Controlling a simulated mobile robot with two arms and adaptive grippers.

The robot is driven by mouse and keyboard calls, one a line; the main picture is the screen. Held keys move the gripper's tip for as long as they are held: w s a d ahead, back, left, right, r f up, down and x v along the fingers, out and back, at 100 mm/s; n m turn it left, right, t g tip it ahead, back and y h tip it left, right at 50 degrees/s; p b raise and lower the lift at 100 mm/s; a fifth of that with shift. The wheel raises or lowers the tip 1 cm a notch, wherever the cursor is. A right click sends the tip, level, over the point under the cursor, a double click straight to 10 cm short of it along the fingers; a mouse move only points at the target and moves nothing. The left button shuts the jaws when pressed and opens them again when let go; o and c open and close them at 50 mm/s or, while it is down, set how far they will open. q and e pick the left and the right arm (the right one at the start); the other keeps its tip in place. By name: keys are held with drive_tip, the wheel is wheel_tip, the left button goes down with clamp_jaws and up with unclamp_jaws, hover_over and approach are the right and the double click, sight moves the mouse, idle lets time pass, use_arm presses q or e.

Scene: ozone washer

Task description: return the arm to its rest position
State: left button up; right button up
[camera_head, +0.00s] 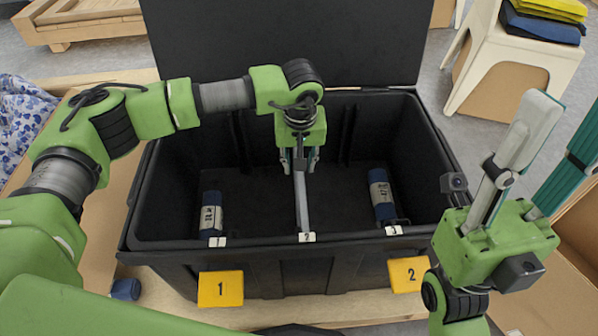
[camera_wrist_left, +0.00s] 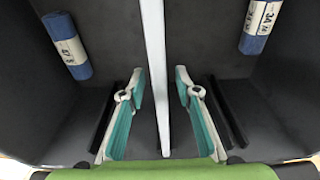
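My left arm comes in from the left, and its gripper (camera_head: 299,164) points down inside the black bin (camera_head: 300,268). In the left wrist view this gripper (camera_wrist_left: 160,92) has its two fingers apart, with a thin grey bar (camera_wrist_left: 156,50) showing in the gap. I see no contact between the fingers and the bar. In the head view the bar (camera_head: 302,205) runs toward the front slot marked 2. My right gripper (camera_head: 558,135) is raised outside the bin at the right, its fingers apart with nothing between them.
A blue labelled roll (camera_head: 211,214) lies in the bin at left, another (camera_head: 382,195) at right. The black lid (camera_head: 280,40) stands open behind. Yellow tags 1 (camera_head: 220,289) and 2 (camera_head: 408,274) are on the front. A white stool (camera_head: 513,60) stands back right.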

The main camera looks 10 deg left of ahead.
use_arm(q)
drive_tip(key=r, duration=0.6)
drive_tip(key=shift+s+d, duration=0.1)
drive_tip(key=shift+s, duration=0.3)
